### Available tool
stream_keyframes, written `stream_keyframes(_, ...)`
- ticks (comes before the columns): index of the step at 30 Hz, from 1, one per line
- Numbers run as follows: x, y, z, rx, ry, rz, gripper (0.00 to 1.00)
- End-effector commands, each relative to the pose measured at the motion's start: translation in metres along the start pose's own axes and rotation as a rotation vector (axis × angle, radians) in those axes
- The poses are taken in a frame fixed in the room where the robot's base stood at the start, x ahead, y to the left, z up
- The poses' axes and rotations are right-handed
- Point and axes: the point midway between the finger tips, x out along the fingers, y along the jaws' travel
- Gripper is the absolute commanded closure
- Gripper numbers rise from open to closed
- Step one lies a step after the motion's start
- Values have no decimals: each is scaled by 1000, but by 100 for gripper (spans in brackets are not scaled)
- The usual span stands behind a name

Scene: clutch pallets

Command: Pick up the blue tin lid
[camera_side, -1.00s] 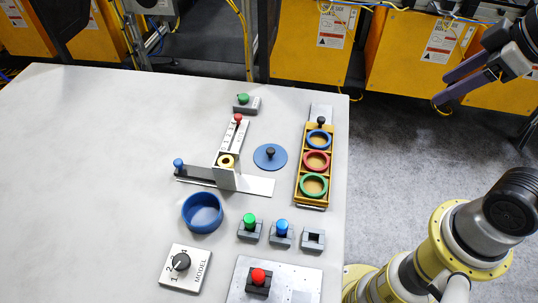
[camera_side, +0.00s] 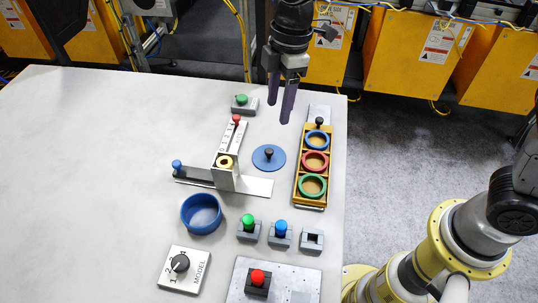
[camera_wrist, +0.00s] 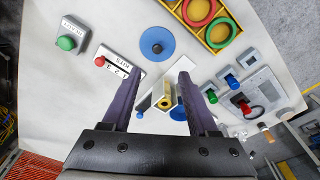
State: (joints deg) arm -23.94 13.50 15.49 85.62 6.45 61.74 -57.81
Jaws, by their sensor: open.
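The blue tin lid (camera_side: 269,157) is a flat blue disc with a dark knob in its middle. It lies on the pale table between the slide fixture and the yellow tray; in the wrist view the lid (camera_wrist: 157,47) is at the top centre, beyond my fingertips. My gripper (camera_side: 279,112) is open and empty, pointing down above the far part of the table, higher than the lid. In the wrist view my gripper's two dark fingers (camera_wrist: 158,84) stand apart. The round blue tin (camera_side: 201,213) sits on the table to the lower left of the lid.
A yellow tray (camera_side: 301,154) with blue, red and green rings stands right of the lid. A slide fixture (camera_side: 259,187) with red and blue knobs lies to its left. Several button blocks (camera_side: 281,238) and a MODEL dial (camera_side: 184,269) are nearer. The table's left side is clear.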

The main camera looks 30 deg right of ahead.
Motion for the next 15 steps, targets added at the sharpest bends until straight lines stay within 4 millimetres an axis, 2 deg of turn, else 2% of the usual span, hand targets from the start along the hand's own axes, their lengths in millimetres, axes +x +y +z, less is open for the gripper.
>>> stream_keyframes(9,56,0,1,0,-1,0,40)
stream_keyframes(15,77,0,0,1,1,2,40)
